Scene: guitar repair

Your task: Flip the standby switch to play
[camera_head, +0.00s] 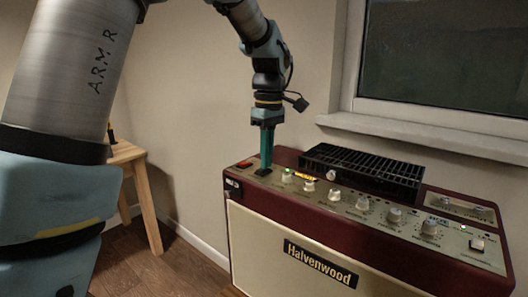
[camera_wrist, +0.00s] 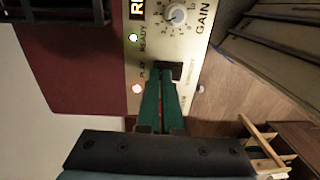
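The amplifier (camera_head: 245,205) has a dark red cabinet and a pale control panel on top. My gripper (camera_head: 265,168) points down at the left end of that panel, with its green fingers close together. A black switch (camera_head: 263,172) is at the fingertips. In the wrist view the black switch (camera_wrist: 172,70) lies just beyond the tips of my gripper (camera_wrist: 161,76), partly hidden by them. I cannot tell which way it is tipped or whether the fingers touch it. Labels reading "PLAY" and "READY" are beside it, with a green light (camera_wrist: 133,37) and a reddish-white light (camera_wrist: 137,88).
A red switch (camera_head: 245,164) sits left of the fingers. A row of knobs (camera_head: 361,203) runs to the right, and a black grille (camera_head: 362,168) stands behind them. A wooden stool (camera_head: 146,195) is at left. A window sill (camera_head: 420,136) is behind the amplifier.

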